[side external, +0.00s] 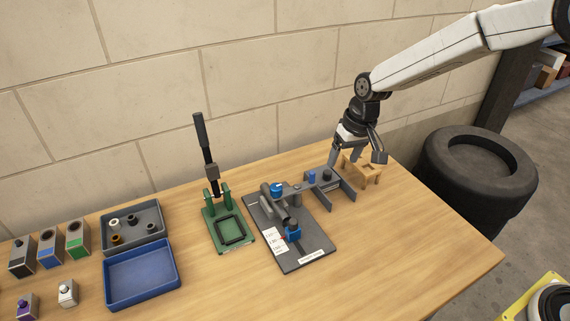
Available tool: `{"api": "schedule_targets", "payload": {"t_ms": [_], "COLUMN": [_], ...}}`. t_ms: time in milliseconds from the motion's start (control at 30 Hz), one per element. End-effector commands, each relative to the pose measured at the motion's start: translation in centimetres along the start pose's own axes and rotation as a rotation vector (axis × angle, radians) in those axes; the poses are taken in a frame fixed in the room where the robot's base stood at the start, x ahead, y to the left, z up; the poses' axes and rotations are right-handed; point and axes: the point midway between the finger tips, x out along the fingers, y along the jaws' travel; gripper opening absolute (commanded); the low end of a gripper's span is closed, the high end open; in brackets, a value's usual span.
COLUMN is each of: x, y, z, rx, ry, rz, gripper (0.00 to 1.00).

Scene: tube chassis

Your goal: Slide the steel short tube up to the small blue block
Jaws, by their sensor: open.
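A grey board (308,246) on the table carries a clamp fixture. A short grey steel-looking tube (279,213) lies at a slant on it, between a blue clamp piece (276,190) at the back and a blue block (293,234) at the front. A smaller blue block (312,177) sits on the grey rail at the back right. I cannot tell for sure which blue part is the named block, or whether the tube touches either. My gripper (357,158) is open, to the right of the fixture, over a small wooden stand (372,177). Nothing shows between its fingers.
A green press (220,223) with an upright lever stands left of the board. A grey tray (158,220) with small rings, a blue tray (150,298) and several small boxes are farther left. The front right of the table (420,255) is clear.

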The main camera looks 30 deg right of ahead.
Motion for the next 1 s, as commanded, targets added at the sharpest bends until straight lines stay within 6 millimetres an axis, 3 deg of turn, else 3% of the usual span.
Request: {"api": "schedule_targets", "payload": {"t_ms": [1000], "x": [-2.8], "y": [5.4], "z": [9.5], "rx": [-0.023], "ry": [0.061], "rz": [0.087], "gripper": [0.76]}}
